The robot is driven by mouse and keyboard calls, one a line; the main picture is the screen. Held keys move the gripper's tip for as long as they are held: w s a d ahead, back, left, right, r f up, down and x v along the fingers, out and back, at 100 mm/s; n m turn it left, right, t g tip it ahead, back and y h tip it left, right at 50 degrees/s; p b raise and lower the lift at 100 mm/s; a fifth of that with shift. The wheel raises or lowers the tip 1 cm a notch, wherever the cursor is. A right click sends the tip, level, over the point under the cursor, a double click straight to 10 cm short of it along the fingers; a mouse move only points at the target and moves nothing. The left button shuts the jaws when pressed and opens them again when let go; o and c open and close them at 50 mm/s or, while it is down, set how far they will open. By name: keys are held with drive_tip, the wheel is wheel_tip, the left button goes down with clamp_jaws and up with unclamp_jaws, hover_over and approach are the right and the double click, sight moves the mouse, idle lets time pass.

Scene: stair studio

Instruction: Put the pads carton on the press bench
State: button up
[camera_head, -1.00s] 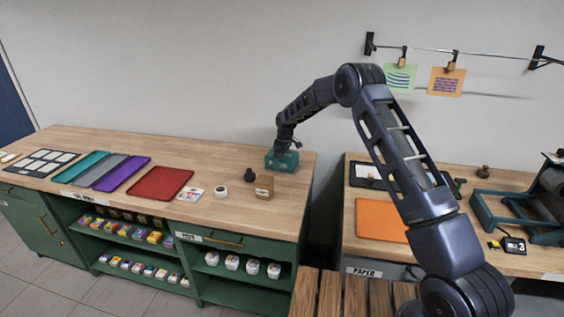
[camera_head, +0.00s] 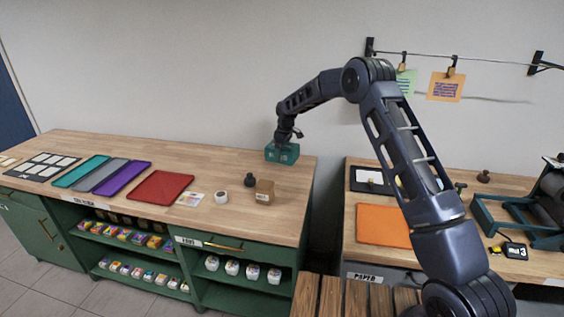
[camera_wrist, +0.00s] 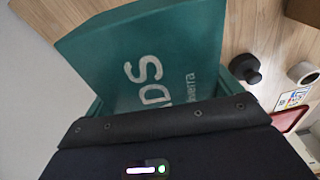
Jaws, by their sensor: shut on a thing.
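The teal pads carton (camera_head: 282,154) is at the back right end of the left bench, and its "ADS" lettering shows in the wrist view (camera_wrist: 170,50). My gripper (camera_head: 285,140) is shut on the carton from above. The carton seems to be slightly above the bench top, though its underside is hidden. The press bench (camera_head: 470,190) stands to the right, across a gap, with a green-framed press (camera_head: 520,222) at its right side.
A small brown box (camera_head: 264,192), a dark stamp (camera_head: 250,181) and a white roll (camera_head: 221,196) stand near the carton. An orange sheet (camera_head: 382,225) and dark tray (camera_head: 370,180) lie on the press bench. A slatted wooden surface (camera_head: 335,297) fills the front of the gap.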

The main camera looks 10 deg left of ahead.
wheel_tip(320, 180, up, 13)
drive_tip(key=s+r+m, duration=0.4)
drive_tip(key=s, duration=0.4)
drive_tip(key=s+a+r+m, duration=0.1)
drive_tip(key=s+r+m, duration=0.2)
drive_tip(key=s, duration=0.6)
wheel_tip(320, 180, up, 3)
drive_tip(key=shift+s+f+m+t+h, duration=0.2)
drive_tip(key=shift+s+m+t+h, duration=0.1)
drive_tip(key=shift+m+t, duration=0.1)
drive_tip(key=shift+w, duration=0.1)
drive_tip(key=w+d+f+n, duration=0.1)
drive_tip(key=w+f+n, duration=0.35)
drive_tip(key=w, duration=0.45)
drive_tip(key=w+f+n, duration=0.3)
drive_tip(key=w+f, duration=0.2)
drive_tip(key=w, duration=0.3)
drive_tip(key=shift+g, duration=0.4)
drive_tip(key=f, duration=0.5)
drive_tip(key=shift+w+f, duration=0.2)
drive_tip(key=shift+f, duration=0.05)
drive_tip(key=s+a+r+m, duration=0.1)
drive_tip(key=s+r+m, duration=0.6)
drive_tip(key=s+r, duration=0.8)
drive_tip(key=s, duration=0.2)
drive_tip(key=shift+s+t, duration=0.3)
drive_tip(key=shift+t, duration=0.1)
